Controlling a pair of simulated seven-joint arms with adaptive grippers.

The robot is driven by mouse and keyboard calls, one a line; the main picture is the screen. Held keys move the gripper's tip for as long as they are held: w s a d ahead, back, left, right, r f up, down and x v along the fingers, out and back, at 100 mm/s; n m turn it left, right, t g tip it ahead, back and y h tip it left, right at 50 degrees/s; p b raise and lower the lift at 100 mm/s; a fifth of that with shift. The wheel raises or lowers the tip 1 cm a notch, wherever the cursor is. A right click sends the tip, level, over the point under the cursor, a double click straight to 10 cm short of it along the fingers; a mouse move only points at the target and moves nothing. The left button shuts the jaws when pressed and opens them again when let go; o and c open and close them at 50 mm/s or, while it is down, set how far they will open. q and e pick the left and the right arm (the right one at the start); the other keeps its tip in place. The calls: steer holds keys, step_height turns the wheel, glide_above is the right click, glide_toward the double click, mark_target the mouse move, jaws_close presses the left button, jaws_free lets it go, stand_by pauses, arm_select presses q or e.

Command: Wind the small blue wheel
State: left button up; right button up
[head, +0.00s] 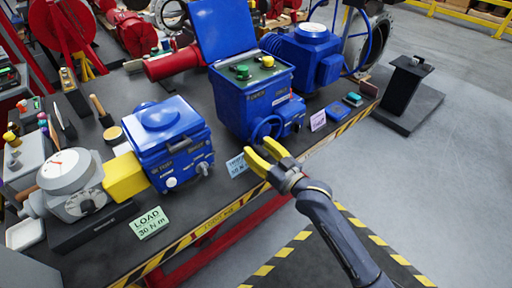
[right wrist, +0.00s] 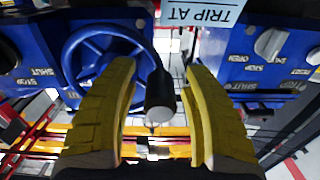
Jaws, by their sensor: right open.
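The small blue wheel (head: 267,129) is on the front of the middle blue actuator box (head: 243,100). In the right wrist view the wheel (right wrist: 108,52) is a spoked blue ring left of centre, partly hidden by a finger. A black handle knob (right wrist: 161,98) with a grey end shows at the wheel's right side, between my fingers. My right gripper (head: 264,157) has yellow fingers and is open just in front of the wheel. In the right wrist view its fingers (right wrist: 155,75) stand either side of the knob; contact is not visible. My left gripper is not in view.
Another blue box (head: 168,145) with a yellow coupling (head: 125,177) and a round gauge (head: 70,172) stands left on the dark bench. A "TRIP AT" card (head: 238,165) and a green "LOAD" card (head: 149,222) lie near the striped front edge.

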steer(key=shift+w+a, duration=0.35)
steer(key=shift+c, duration=0.6)
jaws_close()
